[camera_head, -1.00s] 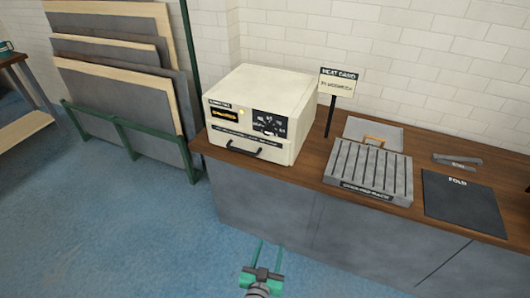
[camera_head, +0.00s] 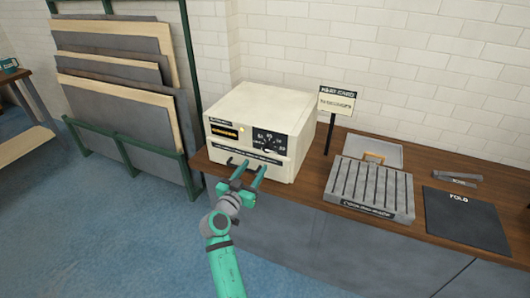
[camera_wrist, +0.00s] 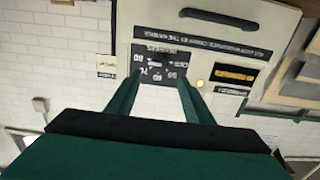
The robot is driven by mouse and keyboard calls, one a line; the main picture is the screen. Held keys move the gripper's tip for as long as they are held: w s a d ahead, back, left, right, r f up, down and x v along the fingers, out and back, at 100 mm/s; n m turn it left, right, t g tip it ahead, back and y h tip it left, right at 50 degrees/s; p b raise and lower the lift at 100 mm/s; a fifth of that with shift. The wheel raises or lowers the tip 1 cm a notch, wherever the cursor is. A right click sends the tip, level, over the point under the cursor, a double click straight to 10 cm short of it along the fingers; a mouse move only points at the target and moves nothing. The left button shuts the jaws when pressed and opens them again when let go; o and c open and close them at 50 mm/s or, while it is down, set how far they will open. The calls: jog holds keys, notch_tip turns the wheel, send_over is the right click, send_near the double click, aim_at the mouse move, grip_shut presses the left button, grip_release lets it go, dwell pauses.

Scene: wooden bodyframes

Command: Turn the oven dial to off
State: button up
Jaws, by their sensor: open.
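The cream box oven (camera_head: 222,125) stands on the wooden counter at the wall. Its front has a black dial panel (camera_head: 266,140) with white numbers, a lit amber lamp (camera_head: 241,130) and a yellow display. The dial's exact setting is too small to read. My gripper (camera_head: 249,172) is open and empty in front of the oven's lower front, by the dark handle. In the wrist view the picture is upside down: the dial panel (camera_wrist: 160,69) shows between and beyond the two green fingers (camera_wrist: 157,93), and the handle (camera_wrist: 219,19) is above. I see no contact with the dial.
A sign on a post (camera_head: 337,101) stands right of the oven. A slotted grey rack (camera_head: 368,188), a tray and a dark fold mat (camera_head: 465,218) lie farther right on the counter (camera_head: 312,190). Boards lean in a green rack (camera_head: 128,150) at left. Blue floor is open in front.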

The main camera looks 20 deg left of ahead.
aim_at(266, 150)
jog(key=w, duration=1)
jog(key=shift+w, duration=0.4)
jog(key=shift+c, duration=0.2)
jog(key=c, duration=1)
